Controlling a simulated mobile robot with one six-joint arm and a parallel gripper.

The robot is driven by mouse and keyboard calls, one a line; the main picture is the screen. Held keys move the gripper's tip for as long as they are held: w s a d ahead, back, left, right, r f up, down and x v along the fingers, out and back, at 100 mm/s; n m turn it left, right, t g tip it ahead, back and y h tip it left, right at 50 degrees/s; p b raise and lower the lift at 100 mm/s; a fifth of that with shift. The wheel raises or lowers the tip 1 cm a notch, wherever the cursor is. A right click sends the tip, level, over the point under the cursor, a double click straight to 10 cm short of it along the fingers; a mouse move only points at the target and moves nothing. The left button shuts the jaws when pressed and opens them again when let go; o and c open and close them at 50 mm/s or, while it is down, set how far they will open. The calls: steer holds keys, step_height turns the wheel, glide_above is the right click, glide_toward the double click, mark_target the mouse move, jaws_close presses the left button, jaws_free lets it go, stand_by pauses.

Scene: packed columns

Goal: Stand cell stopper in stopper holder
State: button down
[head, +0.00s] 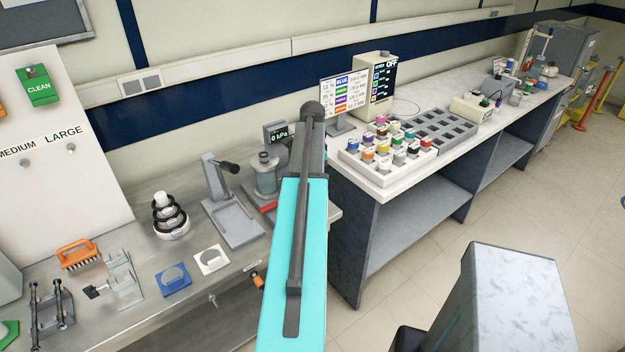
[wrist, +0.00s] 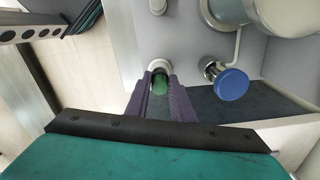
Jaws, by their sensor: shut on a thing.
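In the wrist view my gripper (wrist: 161,84) has its two purple fingers closed around a small green piece (wrist: 160,84), which I take to be the cell stopper. A pale round rim (wrist: 160,65) shows just beyond the green piece. I cannot tell whether the two touch, or whether this rim belongs to the stopper holder. In the head view my own arm hides the gripper and what it holds. No stopper holder can be made out for certain in either view.
A blue knob (wrist: 231,84) stands right of the fingers, near a large pale cylinder (wrist: 275,14). In the head view a grey vessel (head: 265,176) and a lever stand (head: 232,218) are left of my arm. A tray of coloured-capped vials (head: 388,167) is on the right bench.

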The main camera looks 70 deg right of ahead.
steer(key=shift+f, duration=0.55)
steer(key=c, duration=1.5)
jaws_free()
steer(key=shift+o, duration=0.2)
steer(key=shift+r+b, duration=0.15)
steer(key=shift+b, duration=0.15)
step_height(320, 180, up, 14)
steer(key=b, duration=0.3)
steer(key=shift+f+b, duration=0.25)
steer(key=shift+b, duration=0.1)
